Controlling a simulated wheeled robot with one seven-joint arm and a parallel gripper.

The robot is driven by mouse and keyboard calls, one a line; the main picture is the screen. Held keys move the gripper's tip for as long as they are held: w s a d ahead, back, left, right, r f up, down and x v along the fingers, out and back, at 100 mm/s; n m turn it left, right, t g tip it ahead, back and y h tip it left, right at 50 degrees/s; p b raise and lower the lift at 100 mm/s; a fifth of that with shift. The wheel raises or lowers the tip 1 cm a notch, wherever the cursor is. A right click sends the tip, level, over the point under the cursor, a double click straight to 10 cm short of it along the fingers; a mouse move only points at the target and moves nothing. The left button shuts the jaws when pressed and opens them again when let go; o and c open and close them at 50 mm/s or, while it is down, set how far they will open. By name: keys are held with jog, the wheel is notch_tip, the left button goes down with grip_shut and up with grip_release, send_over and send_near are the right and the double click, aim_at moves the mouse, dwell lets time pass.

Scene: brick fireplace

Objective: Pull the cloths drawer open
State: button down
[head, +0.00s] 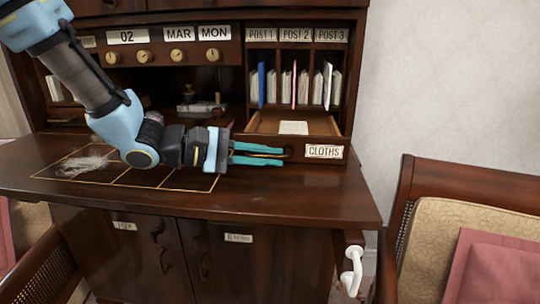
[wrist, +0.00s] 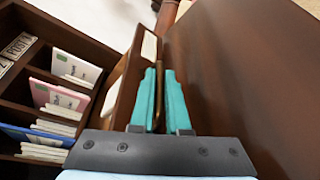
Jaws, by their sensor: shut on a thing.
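The cloths drawer (head: 262,149), of dark wood with a "CLOTHS" label (head: 324,152), sits under the post slots in the head view and stands pulled out, with its inside showing. A pale folded cloth (head: 293,128) lies in it. My gripper (head: 284,154), with teal fingers, reaches from the left along the drawer front. In the wrist view the fingers (wrist: 160,95) are shut on the drawer's thin brass handle (wrist: 158,112), beside the drawer front (wrist: 128,85). The fingers partly hide the handle.
Post compartments (head: 295,80) with envelopes stand above the drawer. The desktop (head: 290,190) in front is mostly clear, with gold-outlined squares and a grey dusty patch (head: 85,163) at left. A white handle (head: 351,270) hangs at the desk's right corner. A cushioned chair (head: 470,230) stands at right.

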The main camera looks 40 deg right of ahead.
jog(key=shift+s+a, duration=0.55)
jog(key=shift+a, duration=0.1)
jog(key=c, duration=1.2)
grip_release()
jog(key=b+v, duration=0.1)
jog(key=v, duration=0.9)
jog(key=shift+w+a+r, duration=0.15)
jog(key=shift+a, duration=0.2)
